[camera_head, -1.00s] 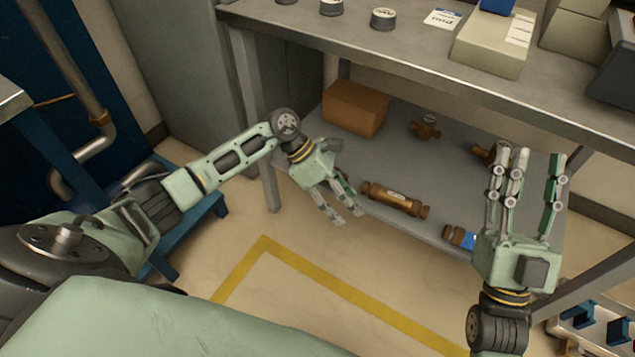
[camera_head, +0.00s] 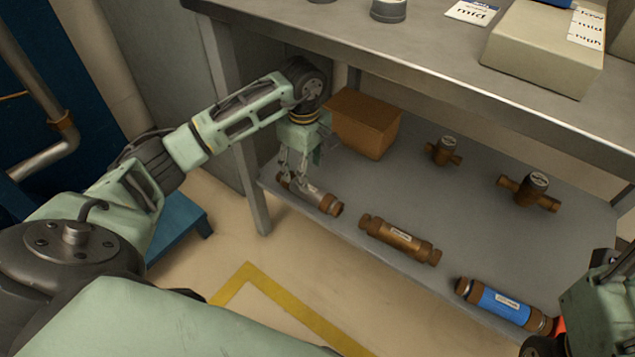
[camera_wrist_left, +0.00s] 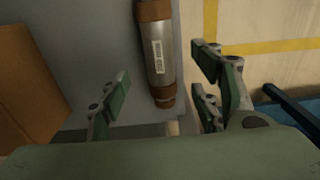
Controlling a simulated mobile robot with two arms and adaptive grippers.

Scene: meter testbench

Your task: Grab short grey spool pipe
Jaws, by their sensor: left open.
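The short grey spool pipe (camera_head: 318,195), with brown ends, lies on the lower shelf near its front left corner. It also shows in the left wrist view (camera_wrist_left: 160,50), with a white label. My left gripper (camera_head: 292,178) points down at the pipe's left end, fingers spread. In the left wrist view the open fingers (camera_wrist_left: 160,88) stand on either side of the pipe's line, with a gap to each side. I cannot tell whether a finger touches it. My right gripper (camera_head: 600,290) is only partly in view at the right edge; its fingers cannot be made out.
On the lower shelf (camera_head: 455,205) are a cardboard box (camera_head: 364,122), a brown pipe (camera_head: 400,240), a blue pipe (camera_head: 500,303) and two brown meters (camera_head: 444,150), (camera_head: 530,189). A red piece (camera_head: 559,326) shows by my right gripper. The tabletop (camera_head: 420,55) overhangs the shelf.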

